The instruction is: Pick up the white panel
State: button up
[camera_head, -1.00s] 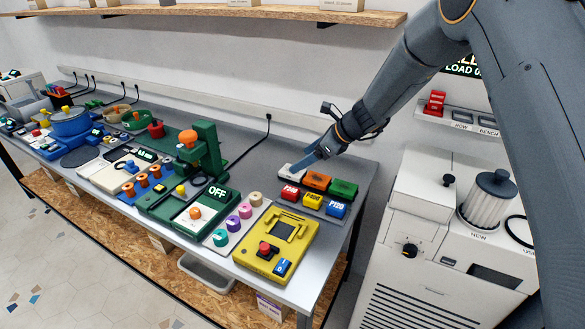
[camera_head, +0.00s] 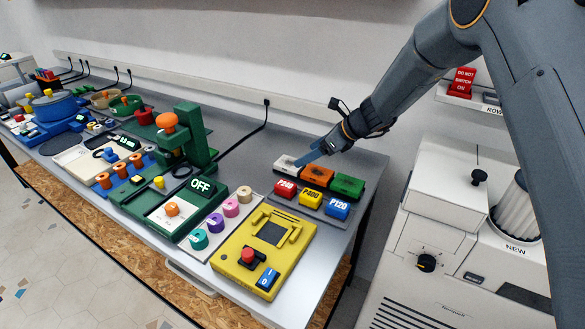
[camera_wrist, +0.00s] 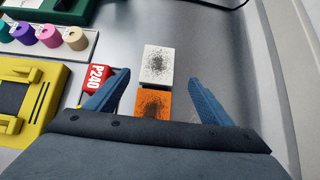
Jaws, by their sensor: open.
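The white panel (camera_head: 286,165) is a small white block with a dark speckled patch on top. It lies at the left end of a row with an orange block (camera_head: 316,175) and a green block (camera_head: 347,186). My gripper (camera_head: 312,156) is open above the row, near the white and orange blocks. In the wrist view the white panel (camera_wrist: 157,62) lies just ahead of the space between my gripper's fingers (camera_wrist: 158,77). The orange block (camera_wrist: 154,104) shows nearer, between the fingers. Nothing is held. Whether the fingertips touch anything cannot be told.
Red P240 (camera_head: 285,189), yellow P400 (camera_head: 311,198) and blue P120 (camera_head: 337,208) blocks stand in front of the row. A yellow fixture (camera_head: 245,266) and coloured spools (camera_head: 215,222) lie to the left. A green press (camera_head: 195,145) stands farther left. Bare bench lies behind.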

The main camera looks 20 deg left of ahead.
aim_at(290, 163)
jog(key=shift+s+a+r+p+x, duration=0.15)
jog(key=shift+p+x, duration=0.3)
jog(key=shift+x, duration=0.5)
jog(key=shift+s+a+r+p+x, duration=0.1)
jog(key=shift+p+x, duration=0.35)
jog(key=shift+x, duration=0.55)
jog(key=p+x, duration=0.1)
jog(key=x, duration=0.2)
jog(key=shift+a+f+p, duration=0.3)
jog(key=c, duration=1.2)
